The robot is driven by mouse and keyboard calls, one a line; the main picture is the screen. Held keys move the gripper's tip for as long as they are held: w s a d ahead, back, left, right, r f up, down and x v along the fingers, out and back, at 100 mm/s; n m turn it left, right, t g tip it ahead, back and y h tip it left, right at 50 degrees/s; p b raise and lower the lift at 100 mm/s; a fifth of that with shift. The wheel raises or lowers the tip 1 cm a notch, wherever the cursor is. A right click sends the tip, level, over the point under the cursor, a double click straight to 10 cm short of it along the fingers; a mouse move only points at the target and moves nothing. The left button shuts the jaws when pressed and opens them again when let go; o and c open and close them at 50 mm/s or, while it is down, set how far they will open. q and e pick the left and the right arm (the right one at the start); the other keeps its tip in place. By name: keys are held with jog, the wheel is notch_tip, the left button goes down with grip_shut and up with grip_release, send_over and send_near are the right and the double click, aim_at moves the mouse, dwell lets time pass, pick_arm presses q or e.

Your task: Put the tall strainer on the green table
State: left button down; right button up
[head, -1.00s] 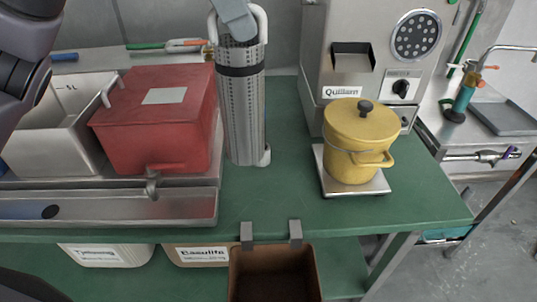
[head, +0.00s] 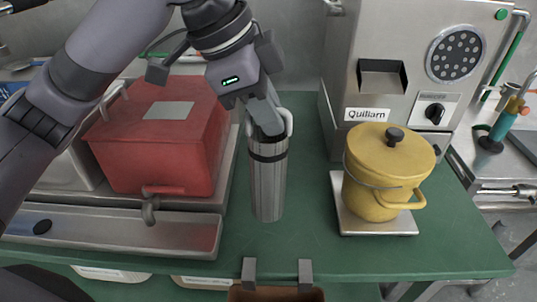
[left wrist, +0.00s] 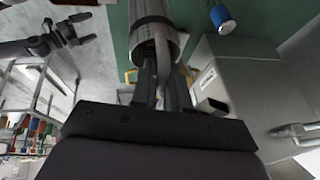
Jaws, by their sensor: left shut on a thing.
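The tall strainer (head: 268,185) is a slim grey metal cylinder with a dark band near its top. It stands upright over the green table (head: 305,215), between the red container and the yellow pot. I cannot tell if its base touches the table. My left gripper (head: 268,122) comes down from above and is shut on the strainer's top rim or handle. The left wrist view shows the fingers (left wrist: 163,88) at the strainer's end (left wrist: 152,22). My right gripper (left wrist: 78,30) shows at the upper left of that view, fingers apart and empty.
A red lidded container (head: 155,135) sits on a metal tray at left. A yellow pot (head: 383,180) stands on a small scale at right, before the grey Quiliam machine (head: 385,45). A brown bin hangs at the front edge. Green table is clear around the strainer.

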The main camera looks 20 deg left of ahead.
pick_arm(q)
notch_tip(320, 180, down, 7)
jog(key=shift+r+b, duration=0.1)
jog(key=shift+b, duration=0.45)
jog(key=c, duration=1.1)
grip_release()
jog(key=p, duration=0.2)
send_near(269, 151)
jog(key=shift+w+a+f, duration=0.15)
jog(key=shift+w+a, duration=0.25)
jog(key=shift+w, duration=0.15)
jog(key=shift+w+a+f, duration=0.15)
jog(key=shift+w+a, duration=0.25)
jog(key=shift+w, duration=0.1)
